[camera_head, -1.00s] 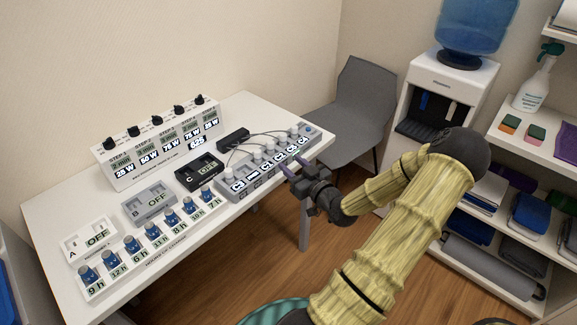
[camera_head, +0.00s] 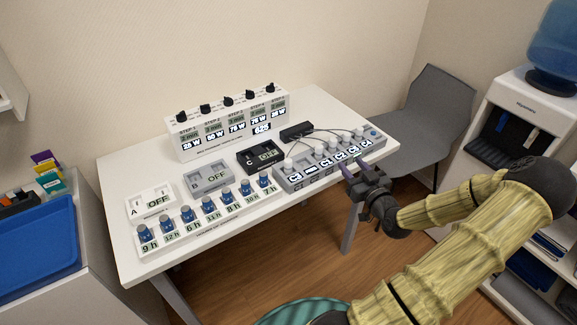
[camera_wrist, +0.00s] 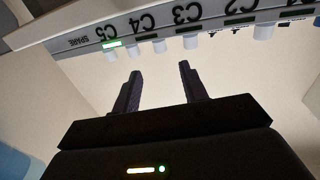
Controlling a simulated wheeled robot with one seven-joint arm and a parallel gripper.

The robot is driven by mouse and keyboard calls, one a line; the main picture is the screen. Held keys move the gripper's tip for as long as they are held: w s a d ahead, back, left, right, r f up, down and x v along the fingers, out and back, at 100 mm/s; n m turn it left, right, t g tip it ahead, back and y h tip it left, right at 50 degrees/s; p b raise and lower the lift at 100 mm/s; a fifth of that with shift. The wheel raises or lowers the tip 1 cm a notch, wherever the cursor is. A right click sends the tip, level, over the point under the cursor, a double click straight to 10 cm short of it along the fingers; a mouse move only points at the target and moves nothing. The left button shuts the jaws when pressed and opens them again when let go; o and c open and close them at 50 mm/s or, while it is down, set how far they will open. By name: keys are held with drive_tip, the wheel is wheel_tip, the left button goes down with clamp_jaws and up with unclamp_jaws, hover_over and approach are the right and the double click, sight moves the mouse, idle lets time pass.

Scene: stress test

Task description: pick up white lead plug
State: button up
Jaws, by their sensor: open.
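Several small white lead plugs stand in a row on a grey strip (camera_head: 290,186) with labels such as C1 to C4, at the table's right end. One white plug (camera_head: 289,164) is at the strip's left end, with thin dark leads near the row. In the wrist view the strip (camera_wrist: 78,47) appears upside down along the top, and white plugs (camera_wrist: 190,41) hang beneath its labels C3 to C5. My gripper (camera_head: 350,168) is open and empty, just off the strip's front edge. Its two dark fingers (camera_wrist: 159,72) point toward the plugs near C3 and C4, apart from them.
A black box (camera_head: 297,131) sits behind the strip. A white step panel (camera_head: 228,124), modules A, B and C (camera_head: 262,157) and a row of blue-knobbed timers (camera_head: 208,206) fill the table (camera_head: 118,165). A grey chair (camera_head: 440,115) stands beyond the right end.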

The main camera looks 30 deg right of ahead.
drive_tip(key=w+a+r+n+g+y+p, duration=0.2)
drive_tip(key=a+r+g+p, duration=0.3)
drive_tip(key=a+p, duration=0.2)
drive_tip(key=w+a+r+n+g+y+p, duration=0.1)
drive_tip(key=w+a+r+g+p, duration=0.1)
drive_tip(key=a+r+g+p, duration=0.45)
drive_tip(key=s+a+r+g+p, duration=0.1)
drive_tip(key=s+a+r+p, duration=0.3)
drive_tip(key=a+r+p, duration=0.2)
drive_tip(key=s+a+r+m+g+p, duration=0.1)
drive_tip(key=s+a+r+p, duration=0.3)
drive_tip(key=r, duration=0.6)
drive_tip(key=s+a+r+g+p, duration=0.1)
drive_tip(key=s+a+r+p, duration=0.3)
drive_tip(key=a+r+p, duration=0.4)
drive_tip(key=shift+s+a+r+m+g+h+p, duration=0.15)
drive_tip(key=shift+a+r+m+g+h+p, duration=0.2)
drive_tip(key=shift+h+p, duration=0.1)
drive_tip(key=shift+c, duration=0.7)
drive_tip(key=shift+d, duration=0.1)
